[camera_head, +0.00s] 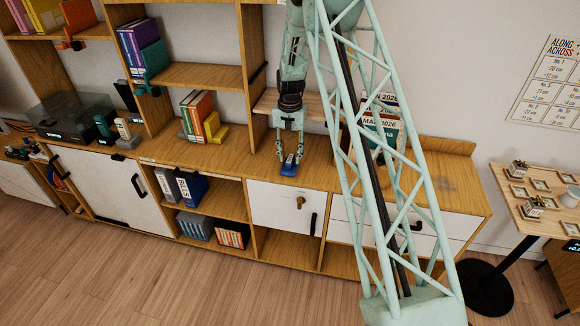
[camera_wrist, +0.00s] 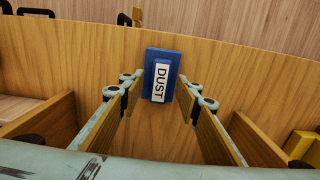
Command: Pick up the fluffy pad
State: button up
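A blue block with a white label reading "DUST" (camera_wrist: 161,75) lies on the wooden cabinet top near its front edge. It is the only pad-like thing by my gripper, and no fluffy face of it shows. It also shows small in the head view (camera_head: 289,165). My gripper (camera_wrist: 160,98) is open above the cabinet top, with one finger on each side of the block's near end. Narrow gaps seem to show between the fingers and the block. In the head view my gripper (camera_head: 290,150) points down at the block.
Wooden dividers (camera_wrist: 255,138) rise on both sides of my gripper. A yellow thing (camera_wrist: 302,145) stands at the right in the wrist view. Books (camera_head: 200,115) stand left of my gripper, and calendar cards (camera_head: 382,120) stand to its right. The cabinet top at far right is clear.

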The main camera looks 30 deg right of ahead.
jog(key=shift+f, duration=1.1)
jog(key=shift+c, duration=0.9)
jog(key=c, duration=0.8)
